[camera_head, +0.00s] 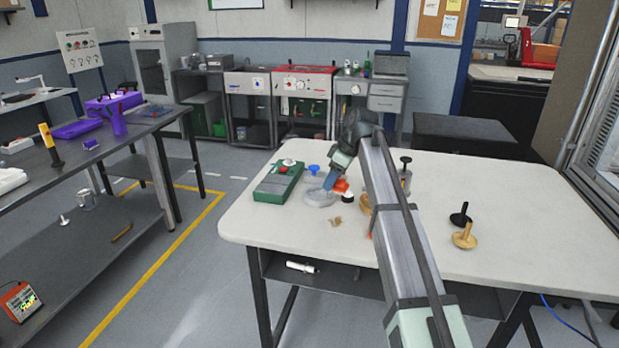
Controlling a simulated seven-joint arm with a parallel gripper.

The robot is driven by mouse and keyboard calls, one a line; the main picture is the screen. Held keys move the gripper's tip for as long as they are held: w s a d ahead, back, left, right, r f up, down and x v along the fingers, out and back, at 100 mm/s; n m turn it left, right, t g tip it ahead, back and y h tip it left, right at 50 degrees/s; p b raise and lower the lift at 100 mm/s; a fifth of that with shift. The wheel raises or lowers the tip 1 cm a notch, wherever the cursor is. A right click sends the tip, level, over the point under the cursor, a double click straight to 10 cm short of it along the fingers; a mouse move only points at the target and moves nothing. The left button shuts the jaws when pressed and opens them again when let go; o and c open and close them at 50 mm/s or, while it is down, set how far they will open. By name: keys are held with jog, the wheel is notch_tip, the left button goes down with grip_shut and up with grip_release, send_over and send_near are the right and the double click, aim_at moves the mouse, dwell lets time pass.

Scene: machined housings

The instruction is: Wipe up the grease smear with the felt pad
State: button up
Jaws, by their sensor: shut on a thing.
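My gripper (335,172) is tilted down over the left part of the white table. It is shut on a small blue piece, likely the felt pad (331,182), small and partly hidden. Just below and left of it is a grey, glossy oval patch (318,198) on the tabletop. It may be the grease smear or a clear dish; I cannot tell which. A small brown mark (336,222) lies nearer the front. I cannot tell whether the blue piece touches the tabletop.
An orange piece (341,186) is close beside my gripper. Black (460,217) and tan (464,237) knobbed pieces stand right. My arm crosses the table's middle; its right side is mostly clear.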

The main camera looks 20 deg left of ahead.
jog(key=shift+s+d+f, duration=0.15)
jog(key=shift+d+f, duration=0.1)
jog(key=shift+d, duration=0.35)
jog(key=shift+s+a+n, duration=0.1)
jog(key=shift+s+n, duration=0.25)
jog(key=shift+n, duration=0.05)
jog(key=shift+s+f+n, duration=0.1)
jog(key=shift+s+n, duration=0.05)
jog(key=shift+n, duration=0.35)
